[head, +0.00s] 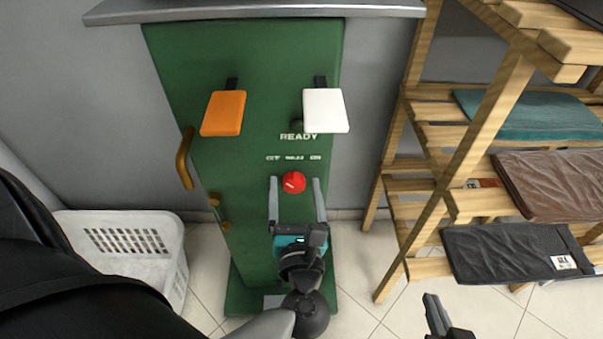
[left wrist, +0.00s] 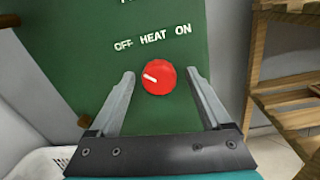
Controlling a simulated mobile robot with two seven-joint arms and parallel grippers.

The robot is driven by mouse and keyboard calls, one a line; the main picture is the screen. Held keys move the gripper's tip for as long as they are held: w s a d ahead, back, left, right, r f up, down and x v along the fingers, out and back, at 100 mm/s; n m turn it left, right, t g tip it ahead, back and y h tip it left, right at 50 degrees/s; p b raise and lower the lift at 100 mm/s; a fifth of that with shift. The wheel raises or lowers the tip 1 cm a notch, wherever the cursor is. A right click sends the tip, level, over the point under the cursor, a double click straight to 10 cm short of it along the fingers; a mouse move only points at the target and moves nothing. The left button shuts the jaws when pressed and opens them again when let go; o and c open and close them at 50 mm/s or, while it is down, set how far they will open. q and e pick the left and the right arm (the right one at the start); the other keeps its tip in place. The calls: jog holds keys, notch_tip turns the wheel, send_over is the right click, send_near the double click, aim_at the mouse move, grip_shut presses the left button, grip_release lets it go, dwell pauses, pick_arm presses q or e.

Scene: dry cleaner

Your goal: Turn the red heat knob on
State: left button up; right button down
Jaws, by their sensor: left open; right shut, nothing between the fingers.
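The red heat knob (head: 293,182) is on the front of a green cabinet (head: 265,240), below the OFF HEAT ON lettering. In the left wrist view the knob (left wrist: 158,78) has a white mark pointing to the upper left, toward OFF. My left gripper (head: 296,186) is open, one finger on each side of the knob. In the left wrist view gaps show between the knob and both fingers of my left gripper (left wrist: 164,80). My right gripper (head: 432,308) is shut and empty at the lower right, away from the cabinet.
An orange pad (head: 224,113) and a white pad (head: 325,110) stick out above the knob. A brass handle (head: 185,158) is on the cabinet's left side. A white basket (head: 125,250) stands at left. A wooden rack (head: 470,150) with folded garments stands at right.

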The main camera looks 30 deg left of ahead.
pick_arm(q)
jog(key=shift+w+a, duration=0.1)
jog(key=shift+a, duration=0.05)
grip_shut()
dwell(0.7)
